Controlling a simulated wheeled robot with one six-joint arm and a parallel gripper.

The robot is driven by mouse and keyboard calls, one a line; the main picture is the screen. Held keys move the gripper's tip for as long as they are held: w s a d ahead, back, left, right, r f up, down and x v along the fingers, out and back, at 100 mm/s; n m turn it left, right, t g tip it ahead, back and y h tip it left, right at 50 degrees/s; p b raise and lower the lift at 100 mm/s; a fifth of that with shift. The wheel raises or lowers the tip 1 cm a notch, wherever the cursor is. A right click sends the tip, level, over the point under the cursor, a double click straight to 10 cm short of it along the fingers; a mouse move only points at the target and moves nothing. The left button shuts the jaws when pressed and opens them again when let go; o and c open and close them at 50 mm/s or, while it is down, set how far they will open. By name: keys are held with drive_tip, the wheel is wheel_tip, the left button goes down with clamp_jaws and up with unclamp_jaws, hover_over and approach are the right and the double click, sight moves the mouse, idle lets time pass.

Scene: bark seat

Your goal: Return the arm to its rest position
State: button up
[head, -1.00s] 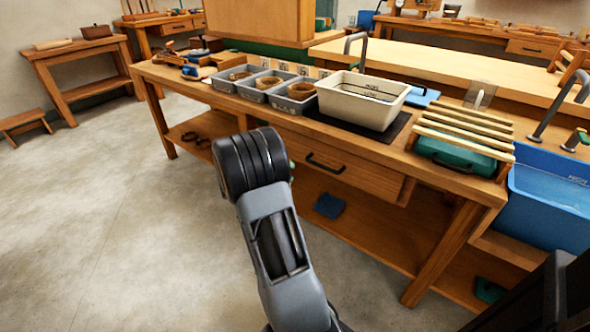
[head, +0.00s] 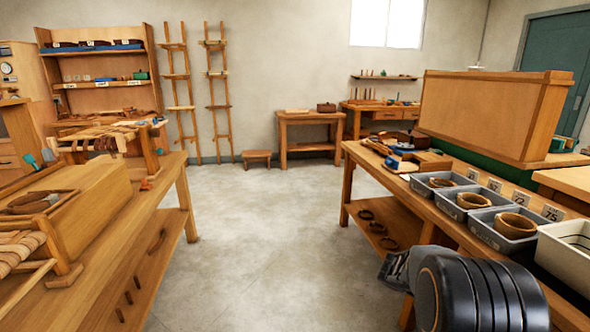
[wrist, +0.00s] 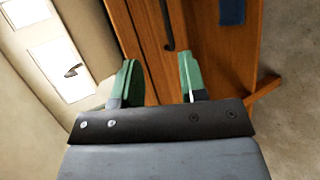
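My arm shows at the lower right of the head view, its black ribbed joint (head: 480,295) close in front of the right-hand workbench (head: 455,212). My gripper (wrist: 159,72) shows in the wrist view with its two green fingertips well apart. Nothing is held between them. Beyond the fingers is a wooden front with a dark handle (wrist: 167,25). In the head view I cannot make out the fingers.
Grey bins (head: 472,203) with labels stand on the right-hand workbench, beside a cream tub (head: 568,255). A left-hand bench (head: 150,250) holds woven work. Bare concrete floor (head: 250,220) runs between the benches to a low stool (head: 256,157) at the back wall.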

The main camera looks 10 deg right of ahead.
drive_tip(key=s+a+r+n+t+y+p, duration=0.1)
drive_tip(key=s+a+r+t+y+p, duration=0.1)
drive_tip(key=a+r+y+p, duration=0.2)
drive_tip(key=s+a+r+n+t+y+p, duration=0.1)
drive_tip(key=s+a+r+t+y+p, duration=0.1)
drive_tip(key=a+r+p, duration=0.8)
drive_tip(key=s+a+r+n+t+y+p, duration=0.1)
drive_tip(key=s+a+r+t+y+p, duration=0.2)
drive_tip(key=a+r, duration=1)
drive_tip(key=r+t+y+p, duration=0.1)
drive_tip(key=y+p, duration=0.2)
drive_tip(key=p, duration=0.2)
drive_tip(key=shift+s+d, duration=0.1)
drive_tip(key=shift+d, duration=0.1)
